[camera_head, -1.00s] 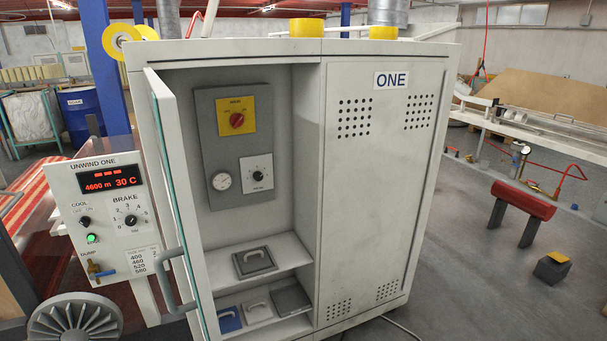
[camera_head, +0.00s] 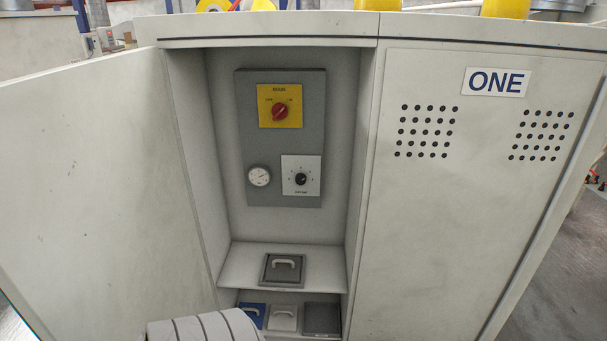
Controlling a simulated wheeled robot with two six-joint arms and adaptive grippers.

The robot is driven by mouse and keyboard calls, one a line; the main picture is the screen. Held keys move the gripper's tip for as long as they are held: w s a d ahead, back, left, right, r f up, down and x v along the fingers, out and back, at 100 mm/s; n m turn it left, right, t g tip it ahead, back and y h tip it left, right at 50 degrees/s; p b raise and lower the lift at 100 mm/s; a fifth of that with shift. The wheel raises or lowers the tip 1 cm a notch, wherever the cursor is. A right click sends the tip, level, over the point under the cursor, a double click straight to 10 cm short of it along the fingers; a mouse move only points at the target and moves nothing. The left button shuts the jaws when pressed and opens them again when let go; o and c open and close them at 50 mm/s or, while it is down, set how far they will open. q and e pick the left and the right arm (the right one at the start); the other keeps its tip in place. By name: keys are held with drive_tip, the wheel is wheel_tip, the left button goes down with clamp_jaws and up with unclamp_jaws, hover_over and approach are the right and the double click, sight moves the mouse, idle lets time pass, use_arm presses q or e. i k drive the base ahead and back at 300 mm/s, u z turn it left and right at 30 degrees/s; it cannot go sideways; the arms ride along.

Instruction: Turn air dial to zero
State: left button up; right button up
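The air dial (camera_head: 301,179) is a black knob on a white square plate. It sits at the lower right of the grey panel (camera_head: 287,222) inside the open cabinet, with a small label under it that is too small to read surely. A round white gauge (camera_head: 259,176) is left of it. Above is a red main switch (camera_head: 280,111) on a yellow plate. The knob's exact setting is too small to tell. Neither gripper is in view.
The cabinet door (camera_head: 95,190) stands wide open on the left. The closed right door (camera_head: 450,210) is marked ONE. A shelf (camera_head: 240,265) holds a grey lidded box (camera_head: 284,270); several more boxes lie below. A ribbed grey-white object (camera_head: 205,328) is at the bottom edge.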

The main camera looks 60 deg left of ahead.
sight(301, 178)
drive_tip(key=u, duration=0.65)
drive_tip(key=i, duration=0.9)
drive_tip(key=u, duration=0.7)
